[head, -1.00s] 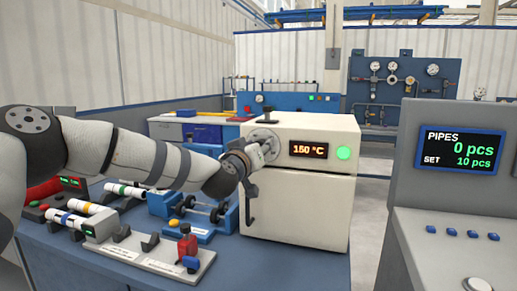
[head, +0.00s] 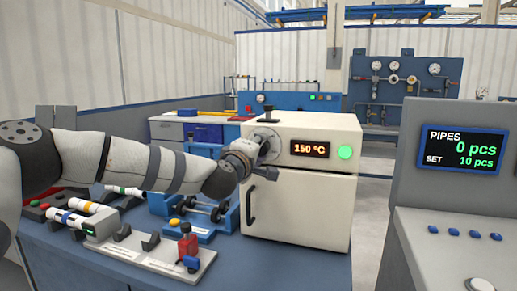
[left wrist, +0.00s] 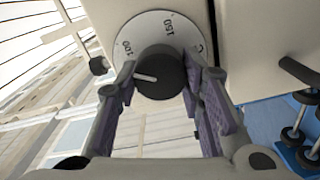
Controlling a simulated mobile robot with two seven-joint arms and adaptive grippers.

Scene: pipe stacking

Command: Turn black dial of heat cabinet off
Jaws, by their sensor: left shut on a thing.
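The white heat cabinet (head: 297,205) stands on the blue table, its door shut. Its display (head: 309,149) reads 150 °C and the round green lamp (head: 345,152) is lit. In the left wrist view the black dial (left wrist: 162,75) sits on a pale round scale (left wrist: 143,28) with 100 and 150 legible. The dial's white pointer line points to the picture's left, off the 150 mark. My left gripper (head: 267,148) is at the dial, its fingers shut on opposite sides of it (left wrist: 161,80). In the head view the gripper hides most of the dial. My right gripper is not in view.
A dark door handle (head: 251,205) sticks out below the dial. A blue roller fixture (head: 205,212) and a grey rack with pipes (head: 125,250) stand left of the cabinet. A grey console (head: 460,190) reading PIPES 0 pcs stands at right.

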